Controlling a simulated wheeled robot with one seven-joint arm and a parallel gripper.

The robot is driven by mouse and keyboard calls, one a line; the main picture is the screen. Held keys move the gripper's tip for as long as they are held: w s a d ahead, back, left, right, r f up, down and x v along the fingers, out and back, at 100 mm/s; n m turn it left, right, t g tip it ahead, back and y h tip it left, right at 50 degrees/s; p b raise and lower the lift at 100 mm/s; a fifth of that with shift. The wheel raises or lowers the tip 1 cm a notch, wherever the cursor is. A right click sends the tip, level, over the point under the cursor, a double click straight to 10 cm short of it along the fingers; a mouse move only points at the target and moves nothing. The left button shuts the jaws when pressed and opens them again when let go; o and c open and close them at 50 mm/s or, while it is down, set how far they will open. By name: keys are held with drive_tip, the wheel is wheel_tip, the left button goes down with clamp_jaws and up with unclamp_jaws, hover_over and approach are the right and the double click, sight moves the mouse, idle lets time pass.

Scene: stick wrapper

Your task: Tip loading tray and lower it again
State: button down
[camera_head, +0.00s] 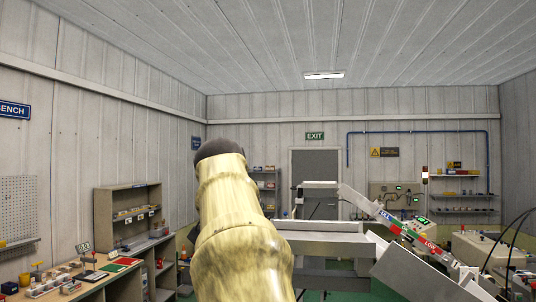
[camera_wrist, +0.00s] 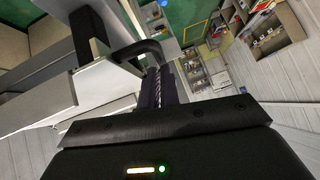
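The machine with the loading tray stands right of centre in the head view. A pale raised bar (camera_head: 320,185) and a sloping arm with red and green labels (camera_head: 400,228) rise above a grey, near-level beam (camera_head: 318,243); I cannot tell surely which part is the tray. In the wrist view a pale grey panel (camera_wrist: 108,88), seemingly the tray's edge, carries a bent black handle (camera_wrist: 138,49). The fingers of my gripper (camera_wrist: 160,75) are close together at the handle's end and appear closed on it. The grip itself is partly hidden. My arm hides my gripper in the head view.
A workbench with small items (camera_head: 75,275) and a shelf cabinet (camera_head: 128,215) stand at the left. Wall shelves (camera_head: 458,195) and a machine with cables (camera_head: 485,248) are at the right. A grey door (camera_head: 318,165) is at the back.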

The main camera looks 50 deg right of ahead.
drive_tip(key=shift+w+d+r+p+v, duration=0.2)
drive_tip(key=shift+d+r+p+v, duration=1.1)
drive_tip(key=shift+v, duration=5.15)
drive_tip(key=w+a+f+n+y+b, duration=0.1)
drive_tip(key=w+a+f+n, duration=0.1)
drive_tip(key=w+f, duration=0.45)
drive_tip(key=w+a+f+n+y+b, duration=0.15)
drive_tip(key=w+f, duration=0.25)
drive_tip(key=f, duration=0.6)
drive_tip(key=w+a+f+n+y+b, duration=0.15)
drive_tip(key=a+f, duration=0.25)
drive_tip(key=f, duration=0.5)
drive_tip(key=w+a+f+n+y, duration=0.1)
drive_tip(key=a+f+n, duration=0.2)
drive_tip(key=f, duration=0.5)
drive_tip(key=s+a+f+n+g+b, duration=0.1)
drive_tip(key=s+a+f, duration=0.3)
drive_tip(key=f, duration=0.5)
drive_tip(key=s+a+f+n+g+y+b, duration=0.1)
drive_tip(key=s+a+f, duration=0.3)
drive_tip(key=f, duration=0.6)
drive_tip(key=s+a+f+n+g+y+b, duration=0.1)
drive_tip(key=s+a+f+n+b, duration=0.1)
drive_tip(key=s+a+f, duration=0.3)
wheel_tip(320, 180, down, 4)
drive_tip(key=shift+a+f+n, duration=0.25)
drive_tip(key=shift+a+n, duration=0.05)
drive_tip(key=shift+n, duration=0.3)
